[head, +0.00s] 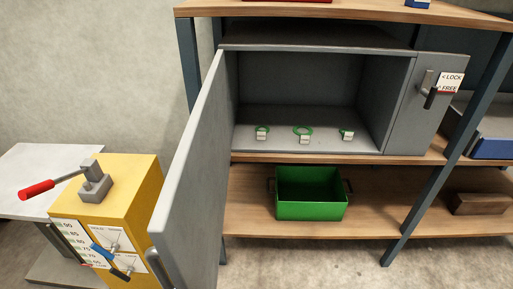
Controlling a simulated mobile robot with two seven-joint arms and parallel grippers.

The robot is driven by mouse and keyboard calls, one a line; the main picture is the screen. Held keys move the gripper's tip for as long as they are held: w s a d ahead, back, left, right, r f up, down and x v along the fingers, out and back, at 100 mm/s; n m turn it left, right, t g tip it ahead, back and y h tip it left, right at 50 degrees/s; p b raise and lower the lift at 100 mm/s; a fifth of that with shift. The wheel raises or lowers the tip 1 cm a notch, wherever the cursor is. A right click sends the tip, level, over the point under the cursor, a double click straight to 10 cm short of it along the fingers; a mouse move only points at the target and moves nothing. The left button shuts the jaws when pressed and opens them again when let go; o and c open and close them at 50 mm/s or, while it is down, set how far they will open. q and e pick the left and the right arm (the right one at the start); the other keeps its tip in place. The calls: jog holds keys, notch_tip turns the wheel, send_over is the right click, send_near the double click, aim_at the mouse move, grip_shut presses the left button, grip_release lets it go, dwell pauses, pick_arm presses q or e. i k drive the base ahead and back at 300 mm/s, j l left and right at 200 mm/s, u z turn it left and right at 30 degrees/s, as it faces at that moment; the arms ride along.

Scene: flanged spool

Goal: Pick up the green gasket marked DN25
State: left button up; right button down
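Three green ring gaskets lie on the floor of an open grey cabinet in the head view: a left one (262,129), a larger middle one (303,130) and a right one (346,131). Each has a small pale tag at its front. The writing on the tags is too small to read, so I cannot tell which is marked DN25. Neither of my grippers shows in the view.
The cabinet door (190,170) stands open toward me on the left. Beside it is a yellow box (140,190) with a red-handled lever (38,189). A green bin (311,210) sits on the shelf below. A lock handle (428,88) is at the cabinet's right.

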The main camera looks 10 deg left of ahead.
aim_at(261, 135)
jog(key=l+u, duration=0.15)
jog(key=l, duration=0.55)
jog(key=i+l+u, duration=0.1)
jog(key=i+l, duration=0.55)
